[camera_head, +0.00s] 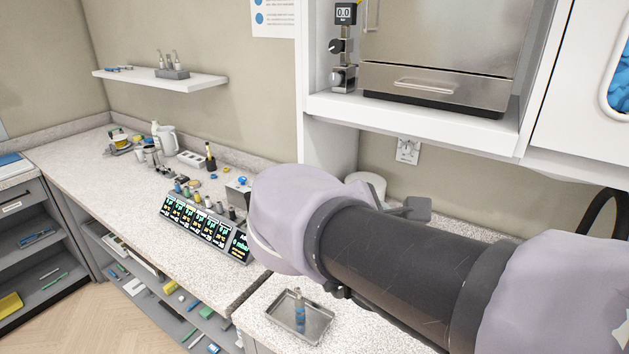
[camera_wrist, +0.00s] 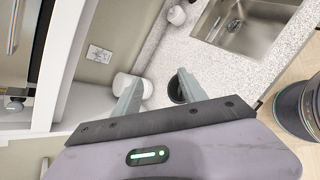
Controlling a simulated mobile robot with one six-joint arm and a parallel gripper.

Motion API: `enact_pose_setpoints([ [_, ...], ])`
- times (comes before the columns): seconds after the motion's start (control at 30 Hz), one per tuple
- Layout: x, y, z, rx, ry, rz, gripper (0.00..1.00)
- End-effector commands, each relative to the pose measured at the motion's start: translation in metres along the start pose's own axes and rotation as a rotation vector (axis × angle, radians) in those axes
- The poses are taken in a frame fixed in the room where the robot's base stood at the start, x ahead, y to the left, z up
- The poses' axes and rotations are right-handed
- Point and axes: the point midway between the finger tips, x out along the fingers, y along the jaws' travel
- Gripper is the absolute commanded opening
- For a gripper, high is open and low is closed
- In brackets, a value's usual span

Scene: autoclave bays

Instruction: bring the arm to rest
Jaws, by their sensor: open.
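My gripper (camera_wrist: 158,77) shows in the wrist view with its two pale fingers spread well apart. Nothing is seen held between them. It hangs over the speckled counter, pointing toward the back wall. In the head view my arm stretches across the lower right, raised above the counter.
A steel tray (camera_head: 313,327) with a small blue-banded vial (camera_head: 299,309) lies below my arm. A display panel (camera_head: 205,228) stands to its left. A cabinet with a steel autoclave (camera_head: 440,45) overhangs the back. A sink (camera_wrist: 240,30) shows in the wrist view.

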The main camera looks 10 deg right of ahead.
Motion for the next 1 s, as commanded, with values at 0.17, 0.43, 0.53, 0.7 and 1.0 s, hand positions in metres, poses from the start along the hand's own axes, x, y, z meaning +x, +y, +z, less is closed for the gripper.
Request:
enact_pose_setpoints([
  [0.17,0.009,-0.039,-0.011,0.184,0.08,-0.089,0.5],
  [0.43,-0.016,-0.183,-0.12,1.518,0.441,-0.731,0.5],
  [0.53,-0.029,-0.188,-0.138,1.814,0.484,-0.893,0.5],
  [0.7,-0.035,-0.186,-0.143,1.926,0.497,-0.96,0.5],
  [1.0,-0.035,-0.186,-0.143,1.926,0.497,-0.96,0.5],
])
